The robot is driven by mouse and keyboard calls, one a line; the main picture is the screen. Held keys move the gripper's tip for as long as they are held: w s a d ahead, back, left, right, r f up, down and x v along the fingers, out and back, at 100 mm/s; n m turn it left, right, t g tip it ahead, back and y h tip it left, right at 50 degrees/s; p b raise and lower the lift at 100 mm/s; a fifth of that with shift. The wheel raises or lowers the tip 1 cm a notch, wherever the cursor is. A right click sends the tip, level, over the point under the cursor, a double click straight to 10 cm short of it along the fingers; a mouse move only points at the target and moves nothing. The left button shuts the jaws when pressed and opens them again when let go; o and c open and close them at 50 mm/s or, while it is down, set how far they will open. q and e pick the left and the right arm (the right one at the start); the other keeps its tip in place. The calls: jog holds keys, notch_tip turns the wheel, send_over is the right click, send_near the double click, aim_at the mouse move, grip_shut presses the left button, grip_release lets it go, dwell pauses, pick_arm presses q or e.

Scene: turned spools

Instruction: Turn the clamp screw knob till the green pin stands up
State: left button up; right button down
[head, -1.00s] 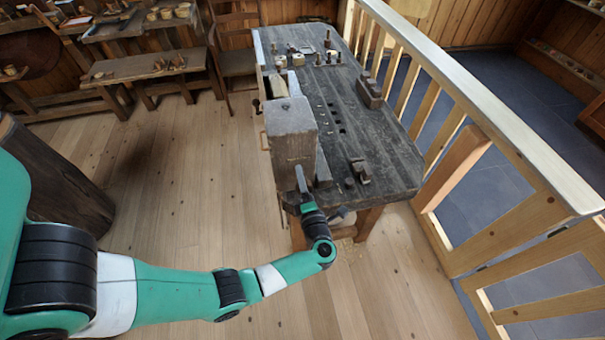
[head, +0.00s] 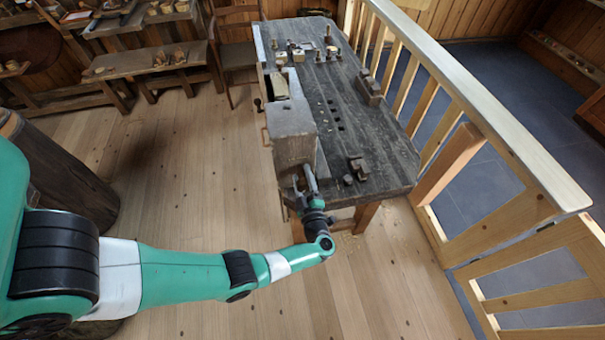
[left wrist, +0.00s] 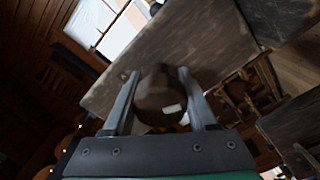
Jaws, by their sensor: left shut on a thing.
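My left gripper (head: 305,181) is at the near end of a big wooden block (head: 291,130) on the workbench. In the left wrist view its two fingers (left wrist: 161,97) are shut on a dark round knob (left wrist: 155,91), one finger on each side. A small pale patch shows on the knob's face. In the head view the gripper hides the knob. I cannot make out a green pin in either view. My right gripper is not in view.
The dark workbench (head: 375,148) carries small tools and blocks, mostly at its far end and right side. A wooden railing (head: 475,105) runs along its right. A chair (head: 236,60) and low bench (head: 145,65) stand behind.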

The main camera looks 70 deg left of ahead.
pick_arm(q)
jog(key=shift+r+m+p, duration=0.25)
jog(key=shift+m+p, duration=0.1)
jog(key=shift+m, duration=1.15)
jog(key=o, duration=1.1)
jog(key=shift+d+f, duration=0.1)
jog(key=shift+c, duration=0.2)
jog(key=shift+o, duration=1.1)
jog(key=shift+d, duration=0.15)
jog(key=shift+o, duration=0.4)
jog(key=shift+f, duration=0.1)
jog(key=s+d, duration=0.2)
jog(key=d, duration=0.9)
jog(key=shift+d, duration=0.15)
